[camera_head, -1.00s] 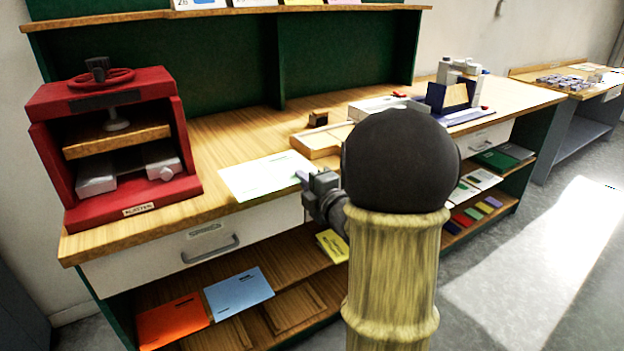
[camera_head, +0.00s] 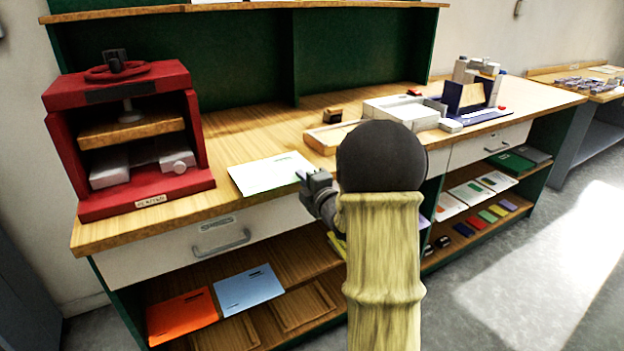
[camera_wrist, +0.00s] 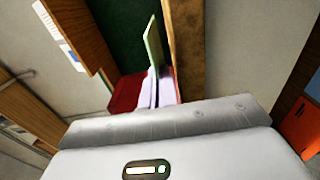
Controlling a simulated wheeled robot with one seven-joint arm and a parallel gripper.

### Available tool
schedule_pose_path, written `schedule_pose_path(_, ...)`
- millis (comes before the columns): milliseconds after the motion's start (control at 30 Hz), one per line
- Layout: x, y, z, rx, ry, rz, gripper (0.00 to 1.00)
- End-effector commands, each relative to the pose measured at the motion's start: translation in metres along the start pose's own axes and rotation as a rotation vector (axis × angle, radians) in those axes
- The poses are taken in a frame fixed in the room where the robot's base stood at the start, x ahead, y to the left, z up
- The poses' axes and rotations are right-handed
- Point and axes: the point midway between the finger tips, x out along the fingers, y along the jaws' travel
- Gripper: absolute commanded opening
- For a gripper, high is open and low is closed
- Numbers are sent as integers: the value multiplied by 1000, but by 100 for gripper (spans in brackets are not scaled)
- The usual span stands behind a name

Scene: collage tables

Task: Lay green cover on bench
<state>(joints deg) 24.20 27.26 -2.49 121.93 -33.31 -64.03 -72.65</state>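The green cover (camera_head: 268,174) is a thin pale sheet with green print. It lies roughly flat over the front of the wooden bench (camera_head: 225,140), right of the red press. My gripper (camera_head: 303,178) is at its right corner, over the bench's front edge. In the wrist view the cover (camera_wrist: 154,45) shows nearly edge-on, with its near edge between the fingers (camera_wrist: 154,90). The fingers look shut on it. I cannot tell whether its underside touches the bench top.
The red press (camera_head: 130,70) stands left of the cover. A wooden tray (camera_head: 325,138) and a pale box (camera_head: 410,110) stand to the right. An orange folder (camera_head: 180,316) and a blue folder (camera_head: 248,290) lie on the shelf below. A white drawer (camera_head: 160,260) is under the bench top.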

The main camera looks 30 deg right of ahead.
Motion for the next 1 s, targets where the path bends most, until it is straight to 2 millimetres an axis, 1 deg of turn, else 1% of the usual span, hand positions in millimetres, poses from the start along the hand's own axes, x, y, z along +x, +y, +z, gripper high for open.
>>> schedule_pose_path(33,2,-10,0,-1,-1,1,0)
schedule_pose_path(100,3,-13,2,-1,-4,2,0)
schedule_pose_path(533,2,-20,12,2,-21,-8,0)
schedule_pose_path(567,2,-20,12,2,-22,-9,3)
schedule_pose_path(633,2,-21,13,2,-23,-10,17)
schedule_pose_path(700,1,-22,14,2,-24,-12,26)
schedule_pose_path(800,1,-23,14,3,-25,-14,27)
schedule_pose_path(1000,1,-24,13,3,-25,-16,26)
